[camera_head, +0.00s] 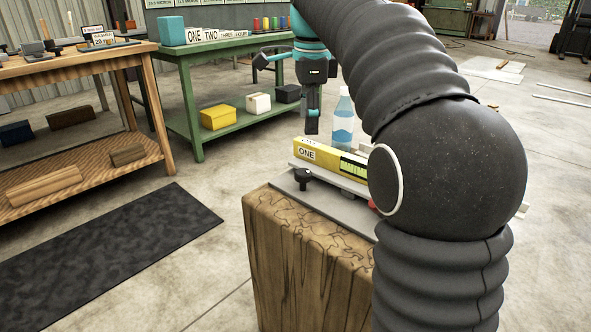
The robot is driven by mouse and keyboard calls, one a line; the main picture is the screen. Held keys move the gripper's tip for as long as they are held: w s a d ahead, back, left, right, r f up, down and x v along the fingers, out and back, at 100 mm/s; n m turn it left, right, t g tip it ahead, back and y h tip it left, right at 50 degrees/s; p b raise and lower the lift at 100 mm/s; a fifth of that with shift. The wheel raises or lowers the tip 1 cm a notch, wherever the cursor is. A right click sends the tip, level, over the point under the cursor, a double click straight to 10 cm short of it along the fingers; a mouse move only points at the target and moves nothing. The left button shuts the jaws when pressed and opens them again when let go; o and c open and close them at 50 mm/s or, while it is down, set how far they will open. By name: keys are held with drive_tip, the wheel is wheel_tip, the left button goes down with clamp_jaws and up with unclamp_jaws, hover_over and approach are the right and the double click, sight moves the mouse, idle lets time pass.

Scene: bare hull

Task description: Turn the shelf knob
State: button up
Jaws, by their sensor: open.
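A black knob (303,177) stands upright on a short stem at the left front of a grey plate (284,183). The plate lies on a wooden block (300,245). A yellow level-like bar marked ONE (308,154) lies just behind the knob. My gripper (308,108) is open, with its dark fingers pointing down. In the picture it is above the yellow bar and apart from the knob. My grey arm hides the right part of the plate and of the bar.
A clear bottle with a blue label (343,122) stands behind the bar. A small red part (372,204) shows beside my arm. A green table (205,50) and a wooden bench (80,68) stand behind. The floor left of the block is clear, with a dark mat (110,245).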

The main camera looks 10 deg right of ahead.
sight(303, 172)
drive_tip(key=w+f+m+b, duration=0.1)
drive_tip(key=f+b, duration=0.1)
drive_tip(key=f, duration=0.3)
drive_tip(key=w+f+m+b, duration=0.1)
drive_tip(key=f+b, duration=0.1)
drive_tip(key=f, duration=0.3)
drive_tip(key=w+f+m+b, duration=0.1)
drive_tip(key=w+f+b, duration=0.1)
drive_tip(key=f, duration=0.3)
drive_tip(key=shift+m+g, duration=0.3)
drive_tip(key=shift+g, duration=0.1)
drive_tip(key=c, duration=1.1)
